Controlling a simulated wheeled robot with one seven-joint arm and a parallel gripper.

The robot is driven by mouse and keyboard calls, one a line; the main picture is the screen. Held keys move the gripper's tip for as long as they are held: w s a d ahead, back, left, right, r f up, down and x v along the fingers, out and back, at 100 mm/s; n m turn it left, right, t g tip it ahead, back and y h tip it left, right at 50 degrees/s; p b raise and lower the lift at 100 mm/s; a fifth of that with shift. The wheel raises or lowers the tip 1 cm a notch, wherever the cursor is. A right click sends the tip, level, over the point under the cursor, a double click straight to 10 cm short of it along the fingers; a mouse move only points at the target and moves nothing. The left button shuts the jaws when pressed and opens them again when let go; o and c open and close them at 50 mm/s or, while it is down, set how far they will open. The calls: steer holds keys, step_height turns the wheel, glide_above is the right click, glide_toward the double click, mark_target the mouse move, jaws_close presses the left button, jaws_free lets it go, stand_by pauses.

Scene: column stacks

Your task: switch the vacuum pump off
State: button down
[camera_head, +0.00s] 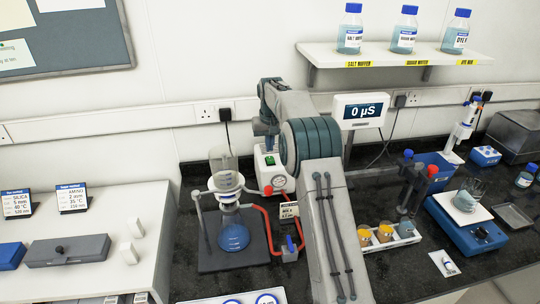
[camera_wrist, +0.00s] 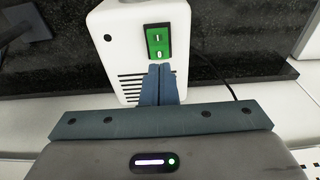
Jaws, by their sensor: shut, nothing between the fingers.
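The vacuum pump (camera_head: 278,183) is a white box behind the glass column, partly hidden by my arm in the head view. In the wrist view the pump (camera_wrist: 128,43) fills the upper middle. Its green rocker switch (camera_wrist: 158,41), marked I above and 0 below, faces my gripper, and the green also shows in the head view (camera_head: 270,160). My gripper (camera_wrist: 160,68) is shut and empty. Its fingertips appear at the lower edge of the switch, just below the 0. I cannot tell whether they touch it.
The glass column with a blue-filled flask (camera_head: 233,236) stands left of the pump. A red hose (camera_head: 262,215) and a gauge (camera_head: 278,181) are close by. A black cable runs right of the pump (camera_wrist: 224,82). A vial rack (camera_head: 385,243) stands right of my arm.

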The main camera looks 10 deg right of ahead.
mark_target(270, 158)
steer(key=shift+r+p, duration=1.6)
steer(key=shift+r, duration=0.5)
steer(key=s+r+b, duration=0.1)
steer(key=s+r, duration=0.2)
steer(key=s, duration=0.4)
steer(key=s+r+t+b, duration=0.1)
steer(key=s+r, duration=0.2)
steer(key=s, duration=0.4)
steer(key=s+r+b, duration=0.1)
steer(key=s+r, duration=0.3)
steer(key=s, duration=0.3)
steer(key=s+f+b, duration=0.1)
steer(key=s+f, duration=0.2)
steer(key=s, duration=0.5)
steer(key=s+f+b, duration=0.1)
steer(key=s+f, duration=0.2)
steer(key=s, duration=0.5)
steer(key=s+f+t+b, duration=0.1)
steer(key=s+f, duration=0.2)
steer(key=s, duration=0.5)
steer(key=shift+s, duration=0.4)
